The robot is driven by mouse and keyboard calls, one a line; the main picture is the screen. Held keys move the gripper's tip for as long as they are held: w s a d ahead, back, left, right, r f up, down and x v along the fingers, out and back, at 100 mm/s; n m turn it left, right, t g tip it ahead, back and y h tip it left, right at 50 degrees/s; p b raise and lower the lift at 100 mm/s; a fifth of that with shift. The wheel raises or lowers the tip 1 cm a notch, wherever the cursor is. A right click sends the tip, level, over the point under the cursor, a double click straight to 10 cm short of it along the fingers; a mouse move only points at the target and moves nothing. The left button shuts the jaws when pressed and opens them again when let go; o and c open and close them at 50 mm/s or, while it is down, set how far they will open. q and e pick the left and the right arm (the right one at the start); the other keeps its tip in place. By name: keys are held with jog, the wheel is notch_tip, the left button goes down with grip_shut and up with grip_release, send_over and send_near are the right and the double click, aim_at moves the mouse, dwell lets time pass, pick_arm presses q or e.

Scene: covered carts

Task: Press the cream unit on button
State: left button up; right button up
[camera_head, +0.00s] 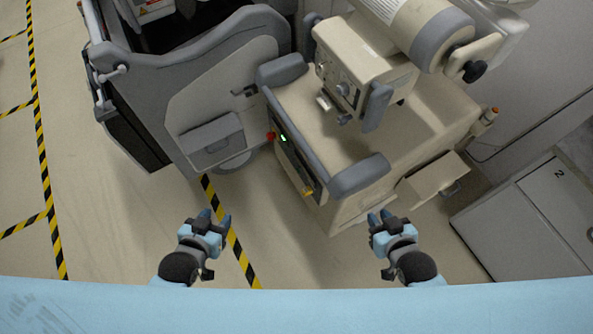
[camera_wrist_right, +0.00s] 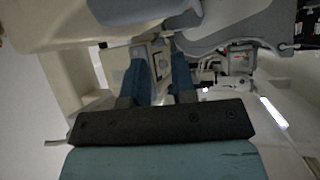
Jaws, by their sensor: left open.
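The cream unit (camera_head: 330,150) stands at the centre right of the head view, with grey bumpers on its front corners. Its dark front panel (camera_head: 293,165) carries a red knob (camera_head: 270,136), a small lit green button (camera_head: 283,138) and a yellow part (camera_head: 308,193) at the lower end. No label on them is readable. My left gripper (camera_head: 215,217) is open and empty, low and left of the panel. My right gripper (camera_head: 380,217) is open and empty, below the unit's right front corner. Its parted blue fingers show in the right wrist view (camera_wrist_right: 160,80). Neither gripper touches the unit.
A grey cart (camera_head: 225,90) stands close beside the unit on the left. An open cream drawer (camera_head: 435,178) juts out near my right gripper. Grey cabinets (camera_head: 530,220) stand at right. Floor with striped tape (camera_head: 235,245) is clear between my grippers.

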jog(key=shift+a, duration=0.1)
grip_shut()
dwell(1.3)
